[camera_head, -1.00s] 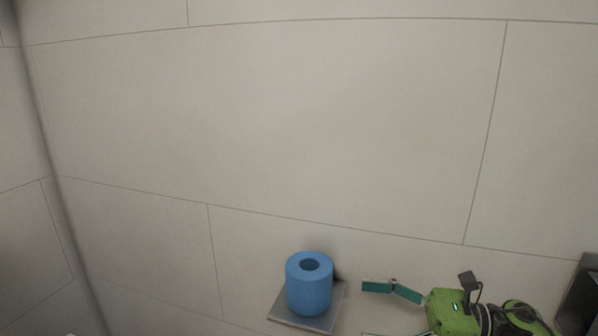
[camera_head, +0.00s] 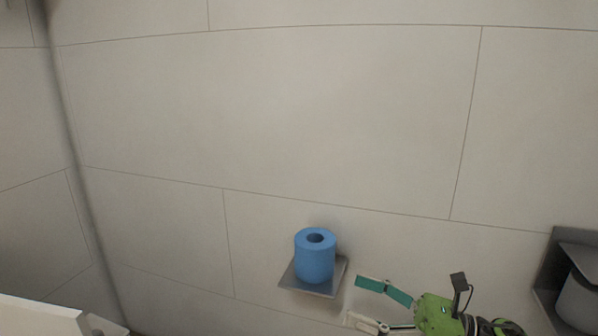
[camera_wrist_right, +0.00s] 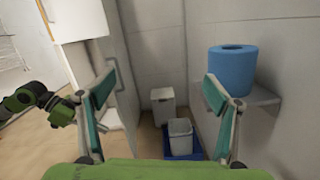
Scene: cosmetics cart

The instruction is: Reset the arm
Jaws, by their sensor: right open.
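A blue roll (camera_head: 314,262) stands upright on a small grey metal shelf (camera_head: 340,272) on the tiled wall. My right gripper (camera_head: 366,301) is to the right of the roll and shelf, open and empty, with its fingers pointing left. In the right wrist view the open fingers of the right gripper (camera_wrist_right: 158,92) spread wide with nothing between them. The right-hand finger there overlaps the lower left of the blue roll (camera_wrist_right: 232,70); contact cannot be told. My green left arm shows at the left of that view, with its left gripper (camera_wrist_right: 78,108) partly hidden; its opening is unclear.
A dark metal holder (camera_head: 552,270) with a grey roll is on the wall at right. A white panel edge (camera_head: 40,315) is at lower left. Bins, one white (camera_wrist_right: 162,101), one grey on a blue base (camera_wrist_right: 181,133), stand on the floor below the shelf.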

